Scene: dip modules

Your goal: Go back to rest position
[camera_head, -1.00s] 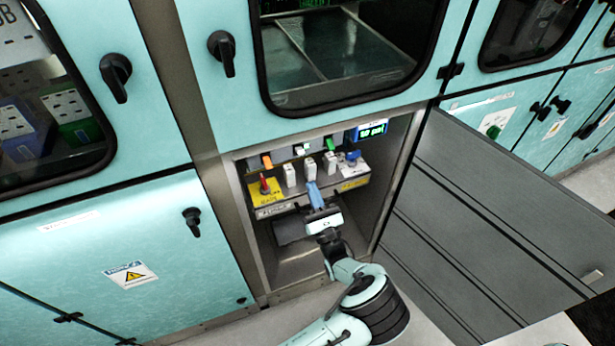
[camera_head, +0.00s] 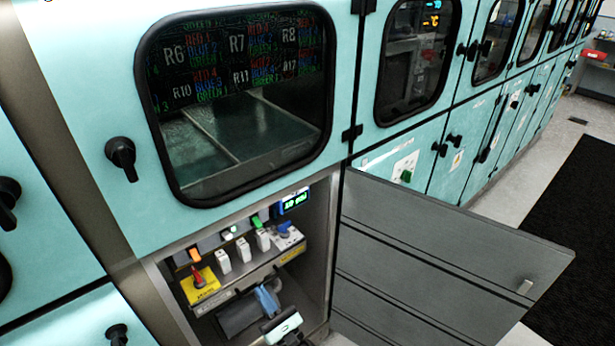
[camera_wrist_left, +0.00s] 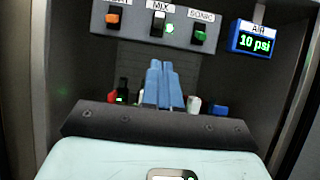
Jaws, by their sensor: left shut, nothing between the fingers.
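My left gripper (camera_head: 268,298) is low in the head view, in front of the open compartment and below the control shelf. Its blue fingers also show in the left wrist view (camera_wrist_left: 162,84), shut together with nothing between them. Behind them in the wrist view are an orange switch (camera_wrist_left: 113,18), a green-lit middle switch (camera_wrist_left: 160,24) and a green switch (camera_wrist_left: 200,33). A blue air display (camera_wrist_left: 254,40) reads 10 psi. My right gripper is not in view.
The grey compartment door (camera_head: 440,255) stands open to the right. The shelf carries a red knob on a yellow plate (camera_head: 200,285), several white switches and a blue knob (camera_head: 284,229). Teal cabinets (camera_head: 90,165) stand around it. A dark floor mat (camera_head: 575,240) lies at right.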

